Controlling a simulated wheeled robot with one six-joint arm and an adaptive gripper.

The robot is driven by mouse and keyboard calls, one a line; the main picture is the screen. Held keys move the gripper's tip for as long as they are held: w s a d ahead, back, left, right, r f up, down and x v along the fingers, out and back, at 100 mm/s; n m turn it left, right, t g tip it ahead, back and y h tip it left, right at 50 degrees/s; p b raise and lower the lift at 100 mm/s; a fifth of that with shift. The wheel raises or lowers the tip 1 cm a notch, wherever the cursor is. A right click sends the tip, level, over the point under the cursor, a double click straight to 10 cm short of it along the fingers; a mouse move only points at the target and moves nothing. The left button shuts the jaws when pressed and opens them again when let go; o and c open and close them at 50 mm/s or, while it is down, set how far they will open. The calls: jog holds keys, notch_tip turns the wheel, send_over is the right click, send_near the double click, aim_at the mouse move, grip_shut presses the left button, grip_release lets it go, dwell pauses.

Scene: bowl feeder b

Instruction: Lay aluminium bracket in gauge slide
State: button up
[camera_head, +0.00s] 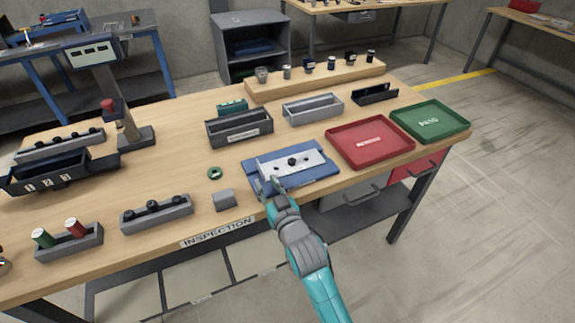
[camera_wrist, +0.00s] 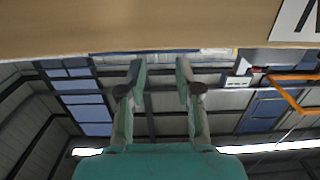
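A silvery angled metal piece (camera_head: 305,166), which looks like the aluminium bracket, lies on a blue plate (camera_head: 325,179) at the front middle of the bench. It has dark holes and a dark round spot near its middle. My gripper (camera_head: 267,184) is at the front left edge of the blue plate, close to the piece. Its two fingers are apart with nothing between them, as the wrist view also shows (camera_wrist: 161,68). The bracket is not recognisable in the wrist view. I cannot tell which fixture is the gauge slide; a black unit marked 1, 2, 3 (camera_head: 60,172) stands at left.
A grey block (camera_head: 225,199) and a green ring (camera_head: 215,173) lie left of the plate. A red tray (camera_head: 345,151) and a green tray (camera_head: 453,118) stand to the right. Grey and dark bins (camera_head: 240,131) stand behind. A post stand (camera_head: 135,137) is at left.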

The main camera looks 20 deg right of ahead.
jog(key=shift+w+d+r, duration=0.1)
jog(key=shift+w+d, duration=0.05)
jog(key=shift+w, duration=1.2)
jog(key=shift+w+d+r, duration=0.1)
jog(key=shift+w+d, duration=0.05)
jog(key=shift+w, duration=1.15)
jog(key=shift+f, duration=0.1)
grip_shut()
